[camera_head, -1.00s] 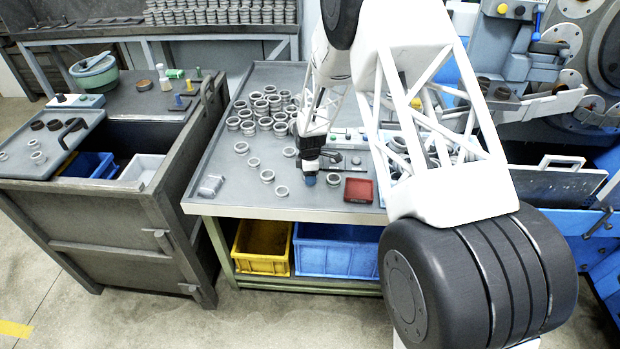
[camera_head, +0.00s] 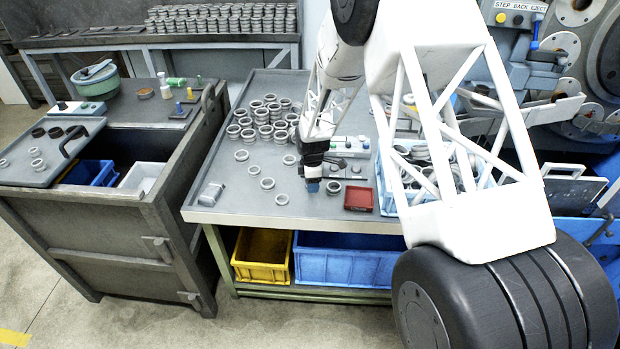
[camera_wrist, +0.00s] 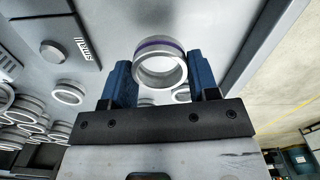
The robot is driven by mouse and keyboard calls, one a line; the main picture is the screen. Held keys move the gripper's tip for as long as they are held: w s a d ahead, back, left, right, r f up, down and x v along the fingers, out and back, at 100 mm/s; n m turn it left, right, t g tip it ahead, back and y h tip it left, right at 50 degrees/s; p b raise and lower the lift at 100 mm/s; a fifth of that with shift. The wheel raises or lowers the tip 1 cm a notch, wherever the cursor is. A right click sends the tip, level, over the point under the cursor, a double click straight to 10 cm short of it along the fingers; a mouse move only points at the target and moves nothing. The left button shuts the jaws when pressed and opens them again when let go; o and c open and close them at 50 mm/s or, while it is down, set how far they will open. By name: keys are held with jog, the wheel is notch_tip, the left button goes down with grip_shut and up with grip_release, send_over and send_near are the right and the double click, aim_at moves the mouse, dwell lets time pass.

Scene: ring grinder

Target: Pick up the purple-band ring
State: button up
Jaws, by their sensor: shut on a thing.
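The purple-band ring (camera_wrist: 160,66) is a pale metal ring with a purple stripe around its side. In the wrist view it sits between the two blue fingers of my gripper (camera_wrist: 160,78), which are shut on it. In the head view my gripper (camera_head: 313,186) points down over the front middle of the grey table (camera_head: 240,203).
Several rings (camera_head: 265,115) are stacked behind to the left. A small grey block (camera_head: 211,194) lies near the left front edge. A blue bin (camera_head: 345,262) is below.

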jog(key=s+d, duration=0.1)
jog(key=s, duration=0.3)
jog(key=s+d, duration=0.1)
jog(key=s, duration=0.3)
jog(key=s+d+r, duration=0.1)
jog(key=s, duration=0.2)
jog(key=shift+s+d, duration=0.3)
jog(key=shift+s, duration=0.1)
jog(key=shift+w, duration=0.1)
jog(key=w+a+r, duration=0.1)
jog(key=w, duration=0.6)
jog(key=w+a+r, duration=0.1)
jog(key=w, duration=0.6)
jog(key=w+a+r, duration=0.1)
jog(key=w, duration=0.6)
jog(key=shift+a, duration=0.15)
jog(key=w, duration=0.6)
jog(key=w+r, duration=0.1)
jog(key=w, duration=0.5)
jog(key=w+r, duration=0.1)
jog(key=w, duration=0.4)
jog(key=shift+w+a, duration=0.4)
jog(key=shift+f, duration=0.25)
jog(key=shift+f, duration=2.3)
